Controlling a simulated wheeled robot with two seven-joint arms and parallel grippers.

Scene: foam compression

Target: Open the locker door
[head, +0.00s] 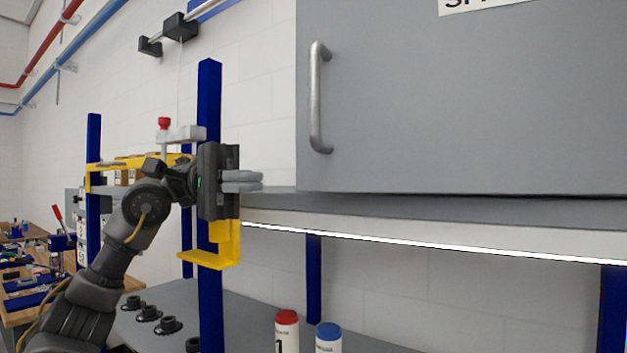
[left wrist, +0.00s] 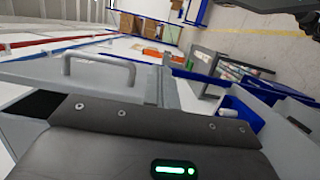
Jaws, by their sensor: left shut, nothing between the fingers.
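The grey locker door (head: 450,110) fills the upper right of the head view and looks closed. Its vertical metal handle (head: 316,97) is near the door's left edge. My left gripper (head: 259,181) is shut and empty. It is to the left of the door and lower than the handle, apart from it, with its fingers pointing right. In the left wrist view the handle (left wrist: 98,62) shows at the upper left, beyond the dark gripper body. My right gripper is not in the head view.
A lit shelf edge (head: 400,241) runs below the locker. A blue post (head: 209,100) with a yellow bracket (head: 222,255) stands by my left gripper. A red-capped bottle (head: 287,335) and a blue-capped bottle (head: 328,340) stand below. Open space lies before the door.

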